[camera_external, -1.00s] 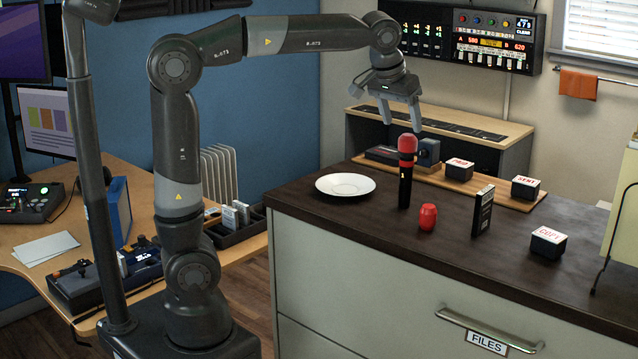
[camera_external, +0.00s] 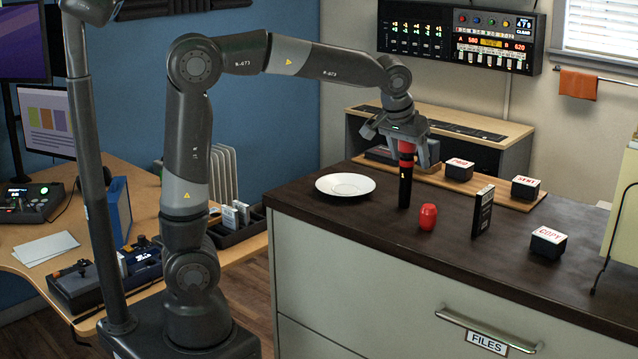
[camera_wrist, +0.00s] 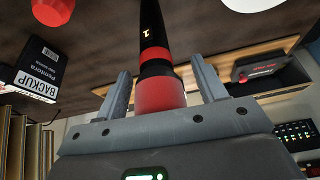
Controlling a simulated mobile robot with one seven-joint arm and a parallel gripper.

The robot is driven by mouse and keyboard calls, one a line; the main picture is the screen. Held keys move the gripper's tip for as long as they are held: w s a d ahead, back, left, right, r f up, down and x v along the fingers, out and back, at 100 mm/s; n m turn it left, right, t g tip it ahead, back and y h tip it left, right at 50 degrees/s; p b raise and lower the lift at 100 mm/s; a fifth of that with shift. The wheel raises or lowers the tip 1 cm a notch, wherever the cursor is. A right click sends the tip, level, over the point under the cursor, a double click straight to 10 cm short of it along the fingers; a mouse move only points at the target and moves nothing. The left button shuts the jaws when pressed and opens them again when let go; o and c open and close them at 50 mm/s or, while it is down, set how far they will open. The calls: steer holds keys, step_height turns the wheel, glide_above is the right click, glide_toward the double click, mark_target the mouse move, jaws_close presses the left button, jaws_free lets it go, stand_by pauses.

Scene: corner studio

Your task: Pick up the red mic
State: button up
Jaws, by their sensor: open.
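The red mic (camera_external: 406,172) stands upright on the dark cabinet top, with a red head and a black body. My gripper (camera_external: 404,156) is above and around its red head, fingers pointing down. In the wrist view the mic's red head (camera_wrist: 158,95) lies between the two open fingers of my gripper (camera_wrist: 165,90), with a visible gap on each side. The head's top is partly hidden by my gripper in the external view.
A white plate (camera_external: 345,184) lies left of the mic. A small red object (camera_external: 428,217) and a black box (camera_external: 482,211) stand to its right. Stamp blocks labelled COPY (camera_external: 548,241) and SENT (camera_external: 525,188) are farther right. A wooden board (camera_external: 497,190) lies behind.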

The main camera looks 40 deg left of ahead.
steer(key=shift+c, duration=0.5)
steer(key=c, duration=1.1)
steer(key=shift+r, duration=0.1)
